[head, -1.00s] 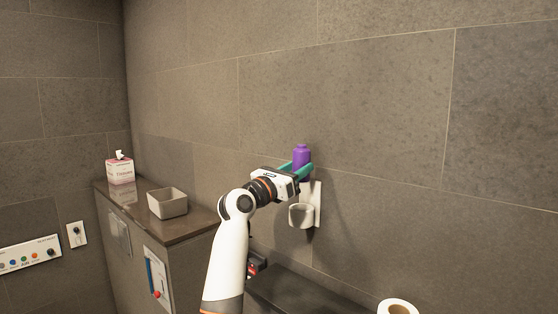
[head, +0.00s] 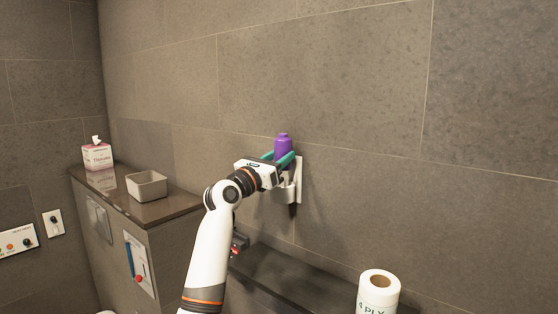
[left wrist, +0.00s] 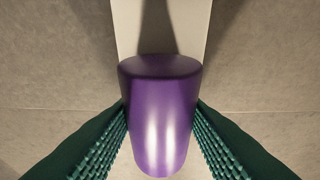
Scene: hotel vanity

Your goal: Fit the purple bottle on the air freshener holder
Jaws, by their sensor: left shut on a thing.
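The purple bottle (head: 283,142) is upright in my left gripper (head: 281,159), whose teal fingers are shut on its sides. In the left wrist view the bottle (left wrist: 160,115) fills the middle, with a ridged green finger on each side. The white air freshener holder (head: 299,181) is fixed to the wall. Its cup lies just below the bottle and is partly hidden by my gripper. I cannot tell whether the bottle's base touches or enters the cup. A pale plate of the holder (left wrist: 128,25) shows behind the bottle in the wrist view. My right gripper is out of view.
A dark shelf (head: 262,267) runs along the wall below the holder. A paper roll (head: 378,291) stands at the lower right. A beige bin (head: 147,185) and a tissue box (head: 97,157) rest on the brown counter (head: 170,206) at left. The wall above is clear.

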